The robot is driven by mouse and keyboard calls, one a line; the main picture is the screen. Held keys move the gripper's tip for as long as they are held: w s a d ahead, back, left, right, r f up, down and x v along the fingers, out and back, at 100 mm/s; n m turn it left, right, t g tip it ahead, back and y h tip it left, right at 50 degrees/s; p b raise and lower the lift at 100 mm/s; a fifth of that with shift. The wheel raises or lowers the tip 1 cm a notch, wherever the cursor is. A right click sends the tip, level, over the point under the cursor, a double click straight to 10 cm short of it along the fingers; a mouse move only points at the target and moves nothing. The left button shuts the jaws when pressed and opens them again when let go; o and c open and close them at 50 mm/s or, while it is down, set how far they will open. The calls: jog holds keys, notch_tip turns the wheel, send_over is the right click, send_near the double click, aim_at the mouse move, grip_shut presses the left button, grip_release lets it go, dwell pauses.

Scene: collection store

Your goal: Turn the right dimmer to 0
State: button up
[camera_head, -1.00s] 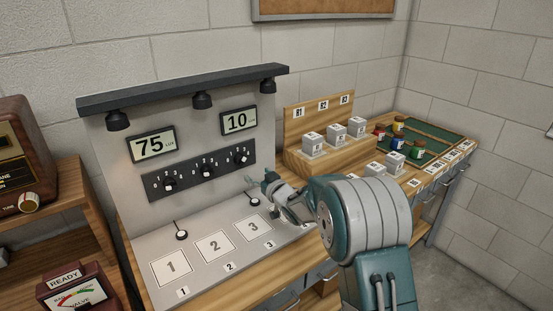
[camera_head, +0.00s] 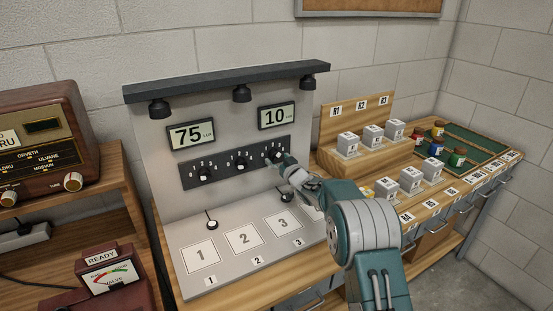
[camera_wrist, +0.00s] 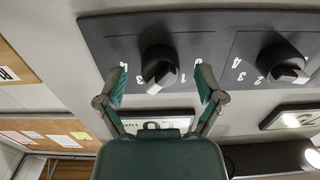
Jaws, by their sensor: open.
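The right dimmer (camera_head: 273,155) is a black knob with a white pointer mark, at the right end of the black dimmer panel (camera_head: 222,168). In the wrist view, upside down, this dimmer (camera_wrist: 159,64) stands between my two fingers. My gripper (camera_head: 285,162) is open at the panel, with a fingertip on each side of the knob and visible gaps. It also shows in the wrist view (camera_wrist: 160,76). The right display (camera_head: 278,116) reads 10 and the left display (camera_head: 191,135) reads 75. The exact mark under the pointer is hard to read.
The middle dimmer (camera_head: 240,163) and left dimmer (camera_head: 204,173) sit beside it on the panel. A dark lamp rail (camera_head: 220,81) overhangs the panel. Small grey blocks (camera_head: 373,136) stand on a wooden step to the right. A radio (camera_head: 45,140) is at left.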

jog(key=shift+w+a, duration=0.3)
jog(key=shift+w, duration=0.05)
jog(key=c, duration=1.1)
jog(key=shift+c, duration=0.2)
